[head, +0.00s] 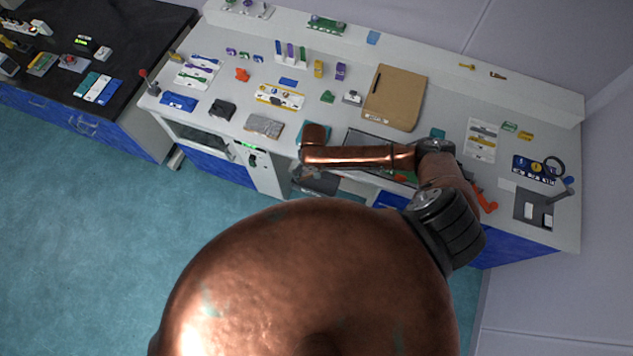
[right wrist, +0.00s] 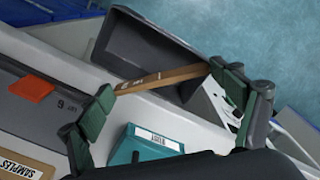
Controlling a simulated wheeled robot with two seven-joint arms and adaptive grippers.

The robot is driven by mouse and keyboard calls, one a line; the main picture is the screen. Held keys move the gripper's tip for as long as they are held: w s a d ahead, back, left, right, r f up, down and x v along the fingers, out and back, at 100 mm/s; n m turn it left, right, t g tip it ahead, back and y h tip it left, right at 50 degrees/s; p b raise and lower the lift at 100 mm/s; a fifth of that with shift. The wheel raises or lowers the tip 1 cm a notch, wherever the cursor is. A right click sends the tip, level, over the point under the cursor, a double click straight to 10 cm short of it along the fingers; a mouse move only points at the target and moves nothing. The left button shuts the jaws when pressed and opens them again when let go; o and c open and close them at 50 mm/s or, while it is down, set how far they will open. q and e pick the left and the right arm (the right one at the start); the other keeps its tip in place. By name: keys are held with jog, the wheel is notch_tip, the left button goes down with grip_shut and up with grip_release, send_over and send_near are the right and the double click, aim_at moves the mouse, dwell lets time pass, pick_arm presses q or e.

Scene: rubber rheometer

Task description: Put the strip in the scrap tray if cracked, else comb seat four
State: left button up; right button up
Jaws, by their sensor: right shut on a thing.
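I cannot make out the comb. My left gripper is out of view.
A teal box (right wrist: 138,150) with a white label stands close to the gripper, near an orange piece (right wrist: 32,88) on grey. In the head view a clipboard-like brown board (head: 394,97) lies on the crowded white bench (head: 225,128). Blue floor is open in front.

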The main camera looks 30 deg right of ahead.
jog(key=shift+f, duration=0.35)
jog(key=o, duration=0.9)
jog(key=shift+r, duration=0.15)
notch_tip(320, 180, up, 12)
jog(key=shift+f, duration=0.1)
